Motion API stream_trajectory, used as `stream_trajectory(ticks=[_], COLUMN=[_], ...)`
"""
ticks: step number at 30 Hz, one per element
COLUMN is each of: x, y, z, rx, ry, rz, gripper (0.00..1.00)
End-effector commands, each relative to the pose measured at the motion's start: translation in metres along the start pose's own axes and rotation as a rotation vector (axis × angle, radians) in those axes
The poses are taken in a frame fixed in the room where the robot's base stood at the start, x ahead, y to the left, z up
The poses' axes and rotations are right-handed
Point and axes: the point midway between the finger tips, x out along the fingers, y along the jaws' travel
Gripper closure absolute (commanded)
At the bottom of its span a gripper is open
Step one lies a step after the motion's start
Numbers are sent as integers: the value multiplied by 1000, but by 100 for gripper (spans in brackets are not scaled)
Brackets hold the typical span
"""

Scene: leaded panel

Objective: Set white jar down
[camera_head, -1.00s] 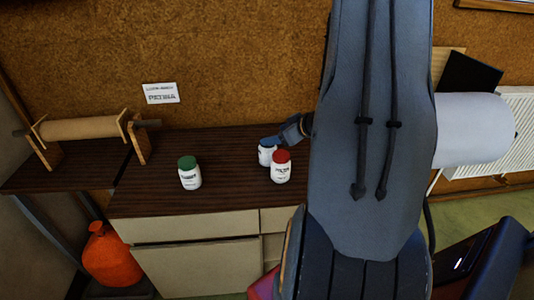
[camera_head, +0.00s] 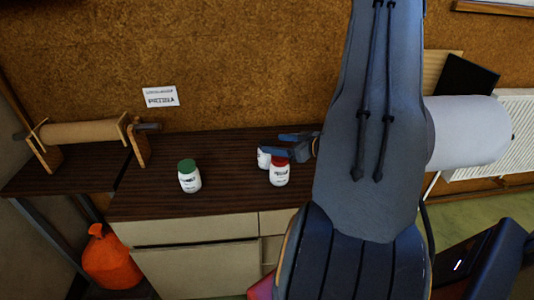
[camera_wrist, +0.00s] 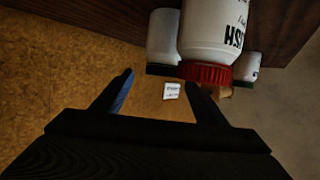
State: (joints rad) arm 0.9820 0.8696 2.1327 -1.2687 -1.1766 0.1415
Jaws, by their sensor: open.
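Three white jars stand upright on the dark cabinet top. The red-lidded jar (camera_head: 279,176) is in front. Another white jar (camera_head: 263,158) stands just behind it to the left, its lid hidden by my gripper in the head view. The green-lidded jar (camera_head: 190,180) stands apart to the left. My gripper (camera_head: 284,146) is open and empty, its fingers at lid height over the red-lidded and rear jars. In the wrist view the jars appear upside down; the red-lidded jar (camera_wrist: 213,35) is close beyond the open fingers (camera_wrist: 160,79), with a dark-lidded jar (camera_wrist: 163,38) beside it.
The cabinet top (camera_head: 150,197) is bare around the green-lidded jar. A paper roll on a wooden stand (camera_head: 80,132) is at the left. A cork wall with a small sign (camera_head: 160,96) is behind.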

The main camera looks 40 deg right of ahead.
Motion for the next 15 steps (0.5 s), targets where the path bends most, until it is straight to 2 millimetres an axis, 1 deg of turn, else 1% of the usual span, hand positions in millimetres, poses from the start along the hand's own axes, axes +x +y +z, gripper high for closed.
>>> stream_trajectory(ticks=[4,10,12,15], x=[13,41,48,52], y=[-3,-4,-4,-4], z=[0,0,1,1], rx=[1,0,0,0], ry=[-1,-1,-1,-1], rz=[-4,-3,-2,-1], gripper=[34,34,34,34])
